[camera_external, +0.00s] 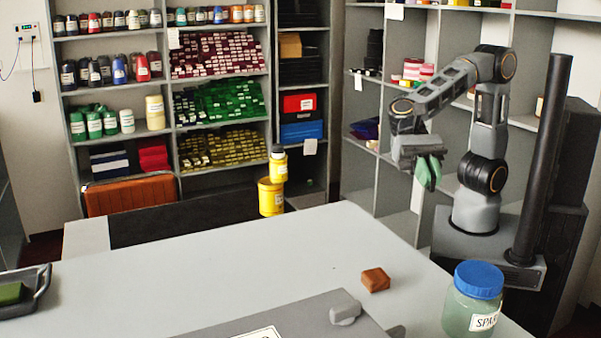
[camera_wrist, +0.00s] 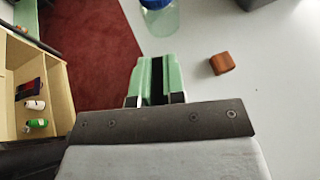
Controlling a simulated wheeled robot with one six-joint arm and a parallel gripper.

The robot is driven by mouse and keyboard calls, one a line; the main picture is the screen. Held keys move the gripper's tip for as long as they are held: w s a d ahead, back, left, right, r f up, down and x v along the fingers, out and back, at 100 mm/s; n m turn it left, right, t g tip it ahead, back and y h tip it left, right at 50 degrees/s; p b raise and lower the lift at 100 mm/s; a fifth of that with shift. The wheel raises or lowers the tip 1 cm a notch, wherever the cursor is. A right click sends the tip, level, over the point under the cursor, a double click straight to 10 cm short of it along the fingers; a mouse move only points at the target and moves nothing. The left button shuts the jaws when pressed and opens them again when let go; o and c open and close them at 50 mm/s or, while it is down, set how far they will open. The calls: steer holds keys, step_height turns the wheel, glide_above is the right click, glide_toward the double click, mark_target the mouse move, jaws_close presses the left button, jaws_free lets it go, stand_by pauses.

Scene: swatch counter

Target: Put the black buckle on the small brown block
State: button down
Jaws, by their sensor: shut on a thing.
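The small brown block (camera_external: 375,279) lies on the grey counter, near its right edge. It also shows in the wrist view (camera_wrist: 222,64), right of my gripper and apart from it. My gripper (camera_external: 428,174) is raised beside the counter's right edge, fingers pointing down. In the wrist view its green fingers (camera_wrist: 155,78) are shut on the black buckle (camera_wrist: 157,82), a narrow dark strip between them. The fingers hide most of the buckle, and I cannot make it out in the external view.
A jar with a blue lid (camera_external: 478,280) stands near the block, at the counter's right. A grey knobbed piece (camera_external: 345,313) sits on a grey panel at the front. A dark tray (camera_external: 40,290) is at far left. The counter's middle is clear.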

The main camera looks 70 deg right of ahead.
steer(key=w+a+f+p, duration=0.1)
steer(key=w+a+f, duration=0.35)
steer(key=a, duration=0.35)
glide_above(376, 274)
steer(key=shift+m+t, duration=0.3)
steer(key=f, duration=0.3)
steer(key=d+f, duration=0.1)
steer(key=shift+s+f, duration=0.15)
steer(key=shift+s, duration=0.15)
steer(key=shift+w+a+f+p, duration=0.2)
steer(key=shift+a+f+p, duration=0.1)
steer(key=shift+a+f, duration=0.2)
steer(key=shift+w+f, duration=0.1)
steer(key=shift+f, duration=1.6)
steer(key=shift+f, duration=0.25)
steer(key=c, duration=1.2)
jaws_free()
steer(key=shift+r, duration=0.1)
